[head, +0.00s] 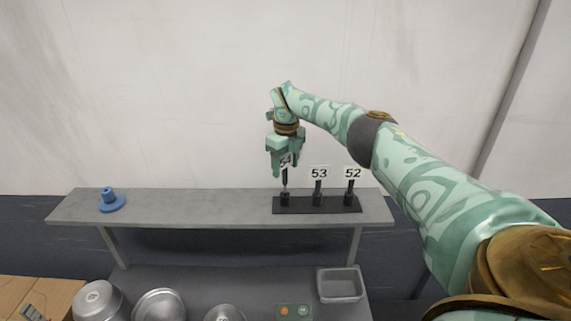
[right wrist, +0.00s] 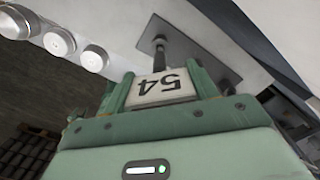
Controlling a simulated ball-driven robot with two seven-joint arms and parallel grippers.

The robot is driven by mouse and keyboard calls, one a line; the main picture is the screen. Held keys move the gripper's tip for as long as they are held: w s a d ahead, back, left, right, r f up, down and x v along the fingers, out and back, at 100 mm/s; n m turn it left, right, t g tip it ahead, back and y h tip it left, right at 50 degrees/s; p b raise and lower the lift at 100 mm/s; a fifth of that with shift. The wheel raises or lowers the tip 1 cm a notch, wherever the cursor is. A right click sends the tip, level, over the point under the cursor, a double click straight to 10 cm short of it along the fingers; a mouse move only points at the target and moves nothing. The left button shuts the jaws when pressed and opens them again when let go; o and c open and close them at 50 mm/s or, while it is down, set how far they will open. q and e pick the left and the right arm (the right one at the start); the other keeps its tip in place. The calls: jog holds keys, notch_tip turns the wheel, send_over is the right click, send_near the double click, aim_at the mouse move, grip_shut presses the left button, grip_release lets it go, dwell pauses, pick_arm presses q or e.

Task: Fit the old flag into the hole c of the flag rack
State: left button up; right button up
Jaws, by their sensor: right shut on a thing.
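The flag rack (head: 312,207) is a long black base on the grey shelf. Flag 53 (head: 319,173) and flag 52 (head: 352,173) stand upright in its middle and right sockets. My right gripper (head: 286,168) is above the left socket, shut on flag 54 (head: 284,182) by its white card. The card also shows between the fingers in the right wrist view (right wrist: 161,88). Its dark pole points down and its lower end meets the left socket; how deep it sits is unclear. No hole letters are readable, and no mark says which flag is old. My left gripper is out of view.
A blue stepped object (head: 110,201) stands at the shelf's left end; the shelf (head: 195,207) between it and the rack is clear. Below are metal pots (head: 98,297), a grey bin (head: 340,285) and a small button panel (head: 294,311). A pale wall stands behind.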

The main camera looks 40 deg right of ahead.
jog(key=shift+f+b, duration=1.05)
jog(key=shift+f, duration=1.05)
dwell(1.0)
jog(key=o, duration=1.1)
jog(key=r+b, duration=0.1)
jog(key=r, duration=1.5)
jog(key=shift+s+r, duration=0.2)
jog(key=shift+f, duration=0.1)
